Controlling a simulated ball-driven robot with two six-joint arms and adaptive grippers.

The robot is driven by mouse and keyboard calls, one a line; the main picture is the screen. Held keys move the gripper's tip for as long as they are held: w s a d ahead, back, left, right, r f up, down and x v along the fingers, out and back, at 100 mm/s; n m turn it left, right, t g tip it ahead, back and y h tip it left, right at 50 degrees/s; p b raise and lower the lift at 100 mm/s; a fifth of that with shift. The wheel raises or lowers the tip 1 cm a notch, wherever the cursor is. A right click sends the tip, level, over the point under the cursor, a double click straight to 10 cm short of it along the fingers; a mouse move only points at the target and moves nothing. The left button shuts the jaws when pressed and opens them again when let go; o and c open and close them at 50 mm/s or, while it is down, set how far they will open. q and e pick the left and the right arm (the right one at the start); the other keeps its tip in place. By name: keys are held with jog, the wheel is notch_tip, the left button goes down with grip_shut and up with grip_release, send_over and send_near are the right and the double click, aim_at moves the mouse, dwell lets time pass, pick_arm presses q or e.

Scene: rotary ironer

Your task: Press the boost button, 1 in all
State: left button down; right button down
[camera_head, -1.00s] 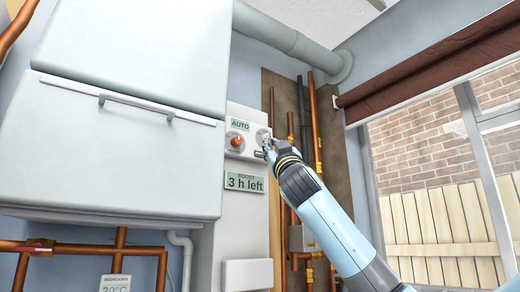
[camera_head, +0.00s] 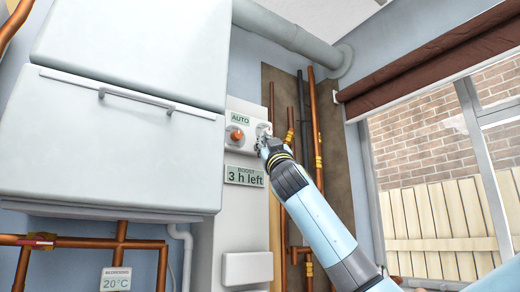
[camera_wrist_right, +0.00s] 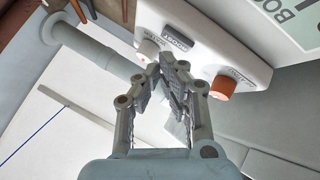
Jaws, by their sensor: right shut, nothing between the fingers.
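The white control panel (camera_head: 244,105) carries a small AUTO display and an orange knob (camera_head: 236,134). The dark, lettered boost button (camera_wrist_right: 178,38) shows in the right wrist view, between a pale knob (camera_wrist_right: 148,49) and the orange knob (camera_wrist_right: 222,88). The display (camera_head: 245,177) below the panel reads "BOOST 3 h left". My right gripper (camera_head: 264,143) is shut and empty, at the panel's right side. It also shows in the right wrist view (camera_wrist_right: 172,63), fingertips close to the boost button. I cannot tell whether they touch it. My left gripper is out of view.
A large white cabinet with a handle (camera_head: 135,97) fills the left. Copper pipes (camera_head: 316,120) run up the wall just right of the panel. A window with a rolled brown blind (camera_head: 430,65) is at the right. A thermostat display (camera_head: 116,279) is low down.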

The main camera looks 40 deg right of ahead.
jog(key=shift+w, duration=0.1)
dwell(0.7)
jog(key=shift+w, duration=0.35)
jog(key=shift+w+d+b, duration=0.1)
jog(key=shift+w+b, duration=0.25)
jog(key=shift+b, duration=0.05)
dwell(0.6)
jog(key=shift+s, duration=0.8)
jog(key=s, duration=0.1)
jog(key=s+b, duration=0.1)
jog(key=s, duration=0.3)
jog(key=shift+a+b, duration=0.35)
jog(key=shift+f, duration=0.1)
dwell(0.8)
